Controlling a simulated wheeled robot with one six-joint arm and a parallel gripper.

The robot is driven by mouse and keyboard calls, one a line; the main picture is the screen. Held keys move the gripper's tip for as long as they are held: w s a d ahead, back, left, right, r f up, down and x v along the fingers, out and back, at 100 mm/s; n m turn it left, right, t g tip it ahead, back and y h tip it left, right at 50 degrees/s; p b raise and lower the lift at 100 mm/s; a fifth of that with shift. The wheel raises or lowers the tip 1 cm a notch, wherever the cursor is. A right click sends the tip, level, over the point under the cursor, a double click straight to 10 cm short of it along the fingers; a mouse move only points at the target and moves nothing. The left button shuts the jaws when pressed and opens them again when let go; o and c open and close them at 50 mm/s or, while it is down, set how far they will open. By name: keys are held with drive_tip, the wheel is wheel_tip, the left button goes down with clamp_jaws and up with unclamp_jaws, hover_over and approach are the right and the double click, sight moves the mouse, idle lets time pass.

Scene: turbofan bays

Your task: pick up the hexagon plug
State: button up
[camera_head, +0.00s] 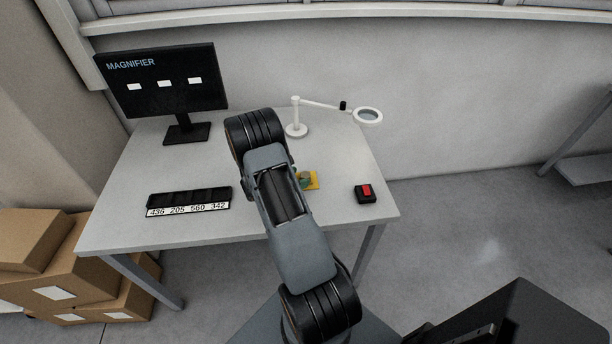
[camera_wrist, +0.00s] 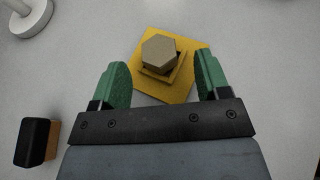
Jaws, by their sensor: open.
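The hexagon plug (camera_wrist: 159,51) is a tan six-sided piece. In the wrist view it sits in a small raised frame on a yellow plate (camera_wrist: 184,92) on the table. My gripper (camera_wrist: 162,78) is open, its two green fingers apart on the near left and near right of the plug. Nothing is between the fingertips that I can see them touching. In the head view my arm hides most of this spot; only part of the yellow plate (camera_head: 313,182) shows beside it, with a green fingertip near it.
A magnifier lamp (camera_head: 297,130) stands behind on the table (camera_head: 130,200). A black box with a red top (camera_head: 366,193) lies to the right. A numbered black tray (camera_head: 188,197) and a monitor (camera_head: 160,80) are to the left. Cardboard boxes (camera_head: 45,250) stand on the floor.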

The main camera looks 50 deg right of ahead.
drive_tip(key=shift+x, duration=0.85)
drive_tip(key=c, duration=1.1)
drive_tip(key=shift+r, duration=0.15)
